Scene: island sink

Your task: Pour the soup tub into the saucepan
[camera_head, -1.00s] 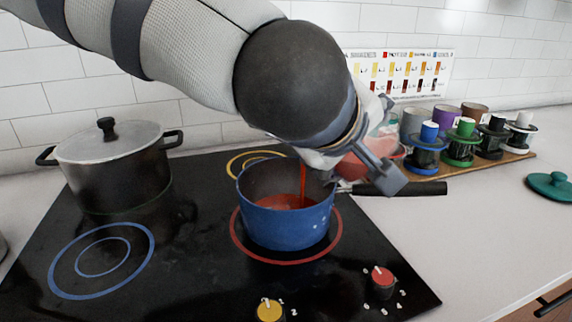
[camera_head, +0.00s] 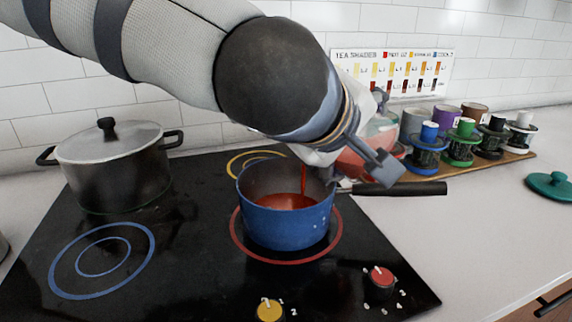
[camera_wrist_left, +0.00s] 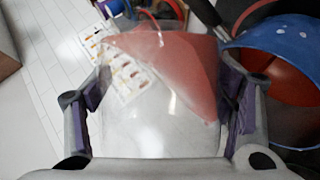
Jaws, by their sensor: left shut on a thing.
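The blue saucepan (camera_head: 285,222) sits on the red-ringed burner, its black handle (camera_head: 410,188) pointing right. Red soup (camera_head: 285,201) lies inside it. My left gripper (camera_head: 385,130) is shut on the clear soup tub (camera_head: 372,150) above the pan's right rear side. The tub is tilted, and a thin red stream falls from it into the pan. In the left wrist view the tub (camera_wrist_left: 160,125) sits between the purple-padded fingers, with red soup pooled toward one end; the saucepan (camera_wrist_left: 280,50) shows at right. My arm hides part of the tub in the head view. My right gripper is not in view.
A lidded dark pot (camera_head: 115,165) stands at the back left of the black cooktop (camera_head: 190,280). Yellow and red knobs sit at the front. A wooden board (camera_head: 510,158) holds cups and coloured jars at the right. A green lid (camera_head: 552,185) lies farther right.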

